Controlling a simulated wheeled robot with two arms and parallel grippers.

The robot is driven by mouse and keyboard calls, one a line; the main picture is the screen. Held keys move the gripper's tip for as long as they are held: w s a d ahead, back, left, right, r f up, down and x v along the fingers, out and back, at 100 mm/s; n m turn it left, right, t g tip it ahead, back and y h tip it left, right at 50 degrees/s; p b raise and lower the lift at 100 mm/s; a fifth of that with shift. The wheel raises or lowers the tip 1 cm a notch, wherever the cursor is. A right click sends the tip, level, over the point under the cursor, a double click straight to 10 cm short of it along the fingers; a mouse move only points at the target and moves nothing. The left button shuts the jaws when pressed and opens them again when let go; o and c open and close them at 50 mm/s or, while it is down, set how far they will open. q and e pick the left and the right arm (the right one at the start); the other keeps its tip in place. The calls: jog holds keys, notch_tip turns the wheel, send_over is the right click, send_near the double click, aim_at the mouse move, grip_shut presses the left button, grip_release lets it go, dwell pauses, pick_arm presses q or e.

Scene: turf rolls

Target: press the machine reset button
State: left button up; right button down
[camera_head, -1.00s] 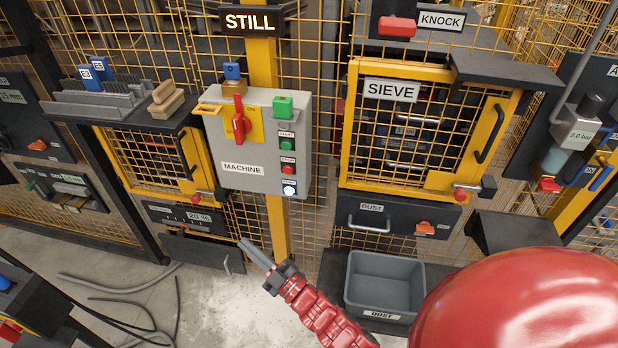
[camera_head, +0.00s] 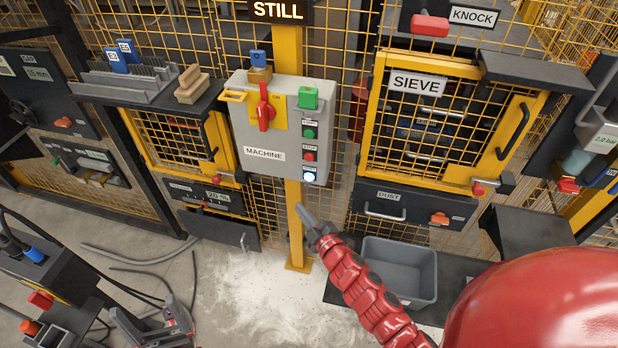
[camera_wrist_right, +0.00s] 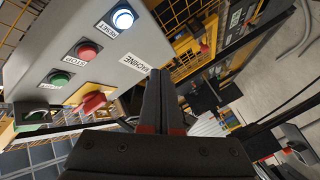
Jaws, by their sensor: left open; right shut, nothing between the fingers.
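The grey machine box (camera_head: 270,154) hangs on a yellow post. Its reset button (camera_head: 309,177) is white and lit, lowest in a column under the green start button (camera_head: 309,132) and red stop button (camera_head: 309,156). The reset button also shows in the right wrist view (camera_wrist_right: 123,19), labelled RESET. My right gripper (camera_head: 301,208) is shut and empty, just below the box and the reset button, apart from both. Its closed fingers show in the right wrist view (camera_wrist_right: 163,75). My left gripper (camera_head: 148,314) is open and empty at the bottom left.
A red switch handle (camera_head: 264,108) and a green block (camera_head: 308,98) are on the box. A grey dust bin (camera_head: 399,272) stands at lower right of the post. The sieve door (camera_head: 450,120) is to the right. Hoses (camera_head: 135,254) lie on the floor.

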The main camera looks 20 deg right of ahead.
aim_at(309, 177)
jog(key=w+d+p, duration=0.1)
jog(key=w+d, duration=0.3)
jog(key=w, duration=0.2)
jog(key=shift+w+d, duration=0.2)
jog(key=shift+w, duration=0.1)
jog(key=shift+w, duration=0.1)
dwell(1.8)
jog(key=shift+w+d+r, duration=0.1)
jog(key=shift+w+d, duration=0.1)
jog(key=shift+w, duration=0.05)
jog(key=shift+w+d, duration=0.25)
jog(key=shift+w, duration=0.05)
dwell(1.0)
jog(key=shift+s+a, duration=0.45)
jog(key=shift+s, duration=0.2)
